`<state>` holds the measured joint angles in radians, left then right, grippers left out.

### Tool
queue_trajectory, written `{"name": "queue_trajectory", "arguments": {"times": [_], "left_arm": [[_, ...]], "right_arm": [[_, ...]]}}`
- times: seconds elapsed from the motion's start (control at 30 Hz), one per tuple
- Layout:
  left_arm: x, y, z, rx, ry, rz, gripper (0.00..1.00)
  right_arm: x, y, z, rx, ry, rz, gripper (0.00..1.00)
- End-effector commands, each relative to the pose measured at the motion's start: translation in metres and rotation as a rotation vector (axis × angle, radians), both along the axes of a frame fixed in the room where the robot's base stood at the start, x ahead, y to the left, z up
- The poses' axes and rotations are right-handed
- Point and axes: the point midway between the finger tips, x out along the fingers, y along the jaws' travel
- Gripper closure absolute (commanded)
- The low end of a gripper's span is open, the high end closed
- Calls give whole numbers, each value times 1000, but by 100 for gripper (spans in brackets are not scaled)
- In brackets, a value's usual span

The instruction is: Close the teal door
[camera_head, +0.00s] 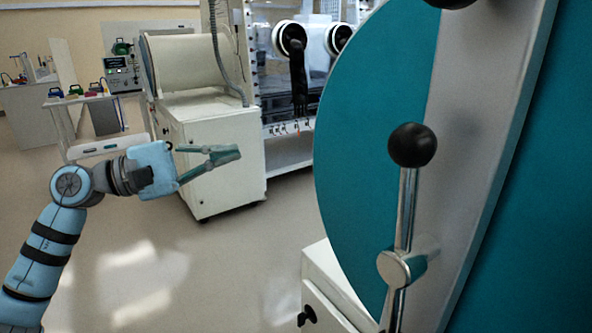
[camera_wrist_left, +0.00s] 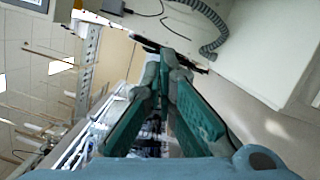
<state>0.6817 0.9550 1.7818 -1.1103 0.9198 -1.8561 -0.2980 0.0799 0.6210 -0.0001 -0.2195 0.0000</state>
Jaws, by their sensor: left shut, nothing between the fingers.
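The teal door (camera_head: 375,110) is a large round disc that fills the right side of the head view, cut off at the top and right. A grey bar (camera_head: 480,120) crosses its face. A metal handle (camera_head: 405,210) with a black ball knob (camera_head: 413,145) stands upright on it. I cannot tell the door's angle to its frame, which is hidden. My left gripper (camera_head: 238,155) is left of the door, clearly apart from it, pointing right, shut and empty. Its closed fingers (camera_wrist_left: 165,60) also show in the left wrist view. My right gripper is not in view.
A white cabinet (camera_head: 215,155) stands behind my left gripper. A glovebox (camera_head: 300,70) with round ports is at the back. A white cabinet (camera_head: 335,290) with a black knob sits below the door. The floor (camera_head: 230,270) between my left arm and the door is clear.

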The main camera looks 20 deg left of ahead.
Motion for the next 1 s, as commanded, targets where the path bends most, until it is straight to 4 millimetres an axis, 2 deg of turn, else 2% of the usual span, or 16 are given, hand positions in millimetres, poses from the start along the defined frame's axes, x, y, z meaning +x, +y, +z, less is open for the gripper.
{"name": "queue_trajectory", "arguments": {"times": [0.07,0.17,0.37,0.6,0.8,1.0], "left_arm": [[-8,-7,3,119,-85,3,100],[-2,-16,7,134,-98,0,100],[21,-48,11,124,-95,-3,100],[51,-90,12,121,-90,-1,100],[30,-110,14,126,-91,2,100],[25,-116,15,125,-89,3,100]], "right_arm": [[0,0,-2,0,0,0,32],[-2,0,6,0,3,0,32],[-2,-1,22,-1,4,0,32],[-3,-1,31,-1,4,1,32],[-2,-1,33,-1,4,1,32],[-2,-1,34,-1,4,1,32]]}}
